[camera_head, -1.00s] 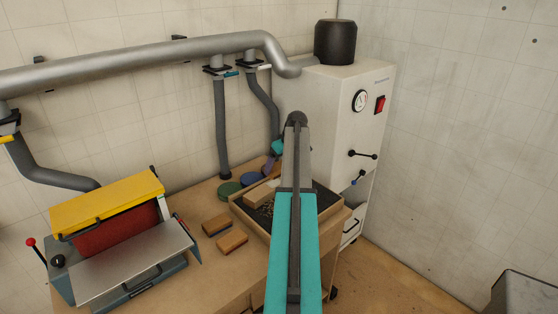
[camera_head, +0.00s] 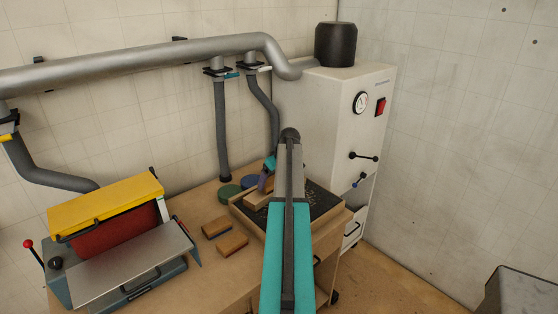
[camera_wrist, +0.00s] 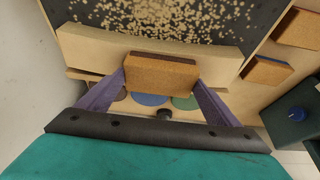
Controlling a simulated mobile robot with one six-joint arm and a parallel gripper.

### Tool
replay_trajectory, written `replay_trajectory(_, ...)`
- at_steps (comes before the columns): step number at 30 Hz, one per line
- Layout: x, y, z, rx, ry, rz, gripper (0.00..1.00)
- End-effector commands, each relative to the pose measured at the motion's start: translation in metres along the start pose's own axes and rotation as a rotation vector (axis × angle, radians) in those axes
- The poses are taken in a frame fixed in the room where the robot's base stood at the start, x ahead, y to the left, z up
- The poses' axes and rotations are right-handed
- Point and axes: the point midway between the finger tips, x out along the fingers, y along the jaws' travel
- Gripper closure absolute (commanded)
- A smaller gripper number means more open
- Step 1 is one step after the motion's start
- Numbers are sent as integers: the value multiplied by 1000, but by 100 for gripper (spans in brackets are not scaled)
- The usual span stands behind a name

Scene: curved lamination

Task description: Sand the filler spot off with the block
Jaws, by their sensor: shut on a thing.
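My gripper (camera_wrist: 160,80) has purple fingers shut on the sides of a brown sanding block (camera_wrist: 160,72). In the wrist view the block overlaps the near edge of a long, pale, slightly curved wooden piece (camera_wrist: 85,45). I cannot tell whether they touch. In the head view my gripper (camera_head: 265,182) is low over the back left of the tray, by the pale piece (camera_head: 253,201), and my arm covers part of this area. The filler spot cannot be made out; the block may hide it.
The pale piece lies in a wood-rimmed tray (camera_head: 271,230) with a dark, tan-speckled floor. Two spare blocks, (camera_head: 216,227) and (camera_head: 232,245), lie left of it. Green (camera_head: 229,190) and blue (camera_head: 249,181) discs lie behind. A yellow-topped sander (camera_head: 105,203) stands left, a white cabinet (camera_head: 335,110) behind.

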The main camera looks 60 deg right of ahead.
Motion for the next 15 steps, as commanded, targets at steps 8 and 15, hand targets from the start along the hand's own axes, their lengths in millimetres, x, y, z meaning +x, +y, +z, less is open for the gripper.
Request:
replay_trajectory(8,-1,10,4,9,-1,3,36)
replay_trajectory(15,-1,22,2,10,-1,4,36)
